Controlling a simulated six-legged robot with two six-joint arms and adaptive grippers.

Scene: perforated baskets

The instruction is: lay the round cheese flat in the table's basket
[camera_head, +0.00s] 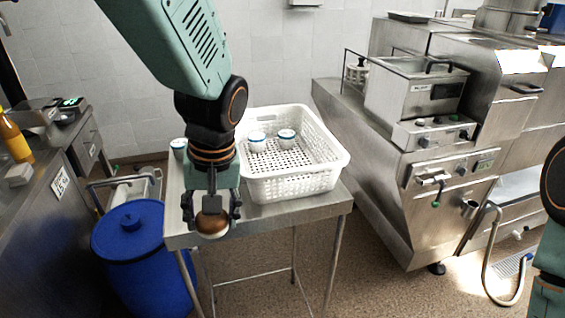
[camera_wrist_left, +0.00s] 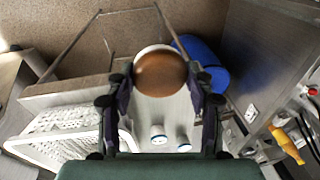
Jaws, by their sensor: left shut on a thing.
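The round cheese (camera_head: 211,224) has a brown face and a pale rim. My left gripper (camera_head: 211,212) is shut on it, above the table's front left part and left of the basket. In the left wrist view the cheese (camera_wrist_left: 160,73) sits between the fingertips of the left gripper (camera_wrist_left: 160,85), brown face toward the camera. The white perforated basket (camera_head: 295,187) stands on the steel table (camera_head: 330,205); it also shows at left in the left wrist view (camera_wrist_left: 60,142). My right gripper is out of view.
Two white and blue cups (camera_head: 257,141) (camera_head: 286,138) stand in the basket's back half; its front half is clear. Another small container (camera_head: 179,147) stands on the table behind my left arm. A blue lidded bin (camera_head: 135,250) is left of the table. Steel equipment (camera_head: 400,180) stands at right.

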